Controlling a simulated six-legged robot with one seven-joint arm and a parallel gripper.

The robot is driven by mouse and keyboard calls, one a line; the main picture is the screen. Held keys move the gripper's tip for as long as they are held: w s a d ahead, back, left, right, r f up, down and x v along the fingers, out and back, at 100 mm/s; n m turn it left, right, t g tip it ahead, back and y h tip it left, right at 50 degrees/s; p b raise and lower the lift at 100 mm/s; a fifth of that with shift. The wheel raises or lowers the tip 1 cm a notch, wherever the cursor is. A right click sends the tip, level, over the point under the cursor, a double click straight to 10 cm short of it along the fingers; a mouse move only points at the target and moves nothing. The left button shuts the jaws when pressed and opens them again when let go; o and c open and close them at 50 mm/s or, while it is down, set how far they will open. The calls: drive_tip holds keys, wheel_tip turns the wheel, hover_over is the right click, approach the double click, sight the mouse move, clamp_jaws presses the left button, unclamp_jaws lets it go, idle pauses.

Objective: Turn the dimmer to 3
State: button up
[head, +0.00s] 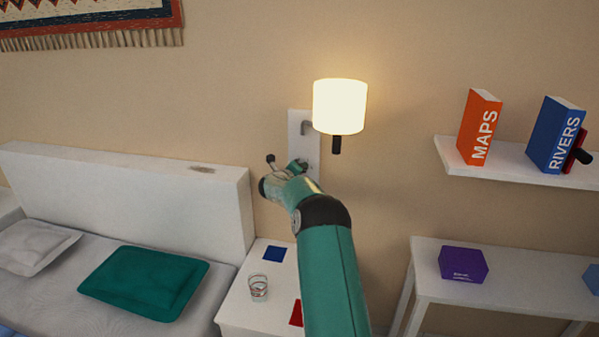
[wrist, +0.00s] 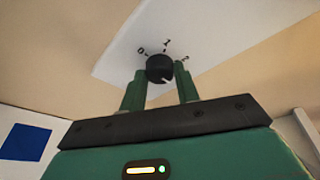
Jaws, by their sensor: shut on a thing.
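The dimmer is a round black knob (wrist: 160,68) on a white wall plate (wrist: 118,62), seen in the wrist view. The numbers 0, 1 and 2 show above the knob; a 3 is not visible. A small pale mark shows at the knob's lower right edge. My gripper (wrist: 159,76) has one green finger on each side of the knob and is shut on it. In the head view my gripper (head: 303,167) is at the lower part of the wall plate (head: 304,122) and hides the knob. The wall lamp (head: 340,105) above is lit.
A bed with a white headboard (head: 130,185) and teal pillow (head: 146,283) is at left. A nightstand (head: 250,312) with a glass (head: 258,287) stands below my arm. A shelf (head: 510,172) with books and a table (head: 430,290) with a purple box (head: 463,263) are at right.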

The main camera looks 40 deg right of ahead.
idle(0.3)
drive_tip(key=o, duration=1)
drive_tip(key=shift+a, duration=0.1)
drive_tip(key=v, duration=1.3)
drive_tip(key=shift+s+a+r, duration=0.15)
drive_tip(key=shift+a+r, duration=0.05)
drive_tip(key=shift+a, duration=0.05)
